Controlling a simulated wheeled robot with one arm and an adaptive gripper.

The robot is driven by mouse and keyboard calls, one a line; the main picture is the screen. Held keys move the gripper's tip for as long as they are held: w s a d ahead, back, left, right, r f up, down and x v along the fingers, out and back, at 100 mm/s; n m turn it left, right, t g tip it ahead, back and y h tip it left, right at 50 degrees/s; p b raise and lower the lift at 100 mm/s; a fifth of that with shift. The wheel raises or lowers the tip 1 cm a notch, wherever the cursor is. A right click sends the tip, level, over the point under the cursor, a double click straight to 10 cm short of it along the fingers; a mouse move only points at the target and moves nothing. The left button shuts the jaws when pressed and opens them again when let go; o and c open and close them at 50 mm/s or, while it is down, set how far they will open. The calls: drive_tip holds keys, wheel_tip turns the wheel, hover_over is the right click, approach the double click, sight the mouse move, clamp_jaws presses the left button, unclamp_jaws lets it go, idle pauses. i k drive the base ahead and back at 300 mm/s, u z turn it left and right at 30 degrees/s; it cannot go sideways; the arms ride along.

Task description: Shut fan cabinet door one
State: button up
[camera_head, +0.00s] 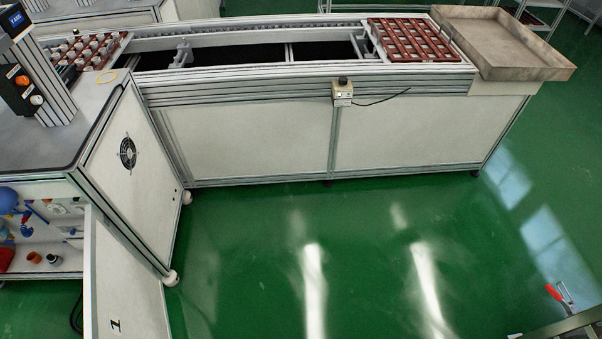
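The fan cabinet (135,165) stands at the left, with a round black fan (128,153) in its white side panel. A white door (125,280) with a small black mark near its bottom stands open at the cabinet's front right corner. It swings out toward the lower edge of the picture, which cuts it off. Left of the door, the open front shows shelves (40,275) with coloured items. My gripper is not in view.
A long conveyor bench (250,140) runs behind, with a brown rack (415,40) and a grey tray (505,42) at its right end. Green floor (300,250) is clear right of the door. A red-handled object (558,294) shows at the lower right.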

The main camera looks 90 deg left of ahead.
sight(124, 296)
drive_tip(key=u, duration=4.95)
drive_tip(key=k, duration=0.55)
drive_tip(key=u, duration=0.75)
drive_tip(key=i, duration=1.05)
drive_tip(key=z, duration=0.7)
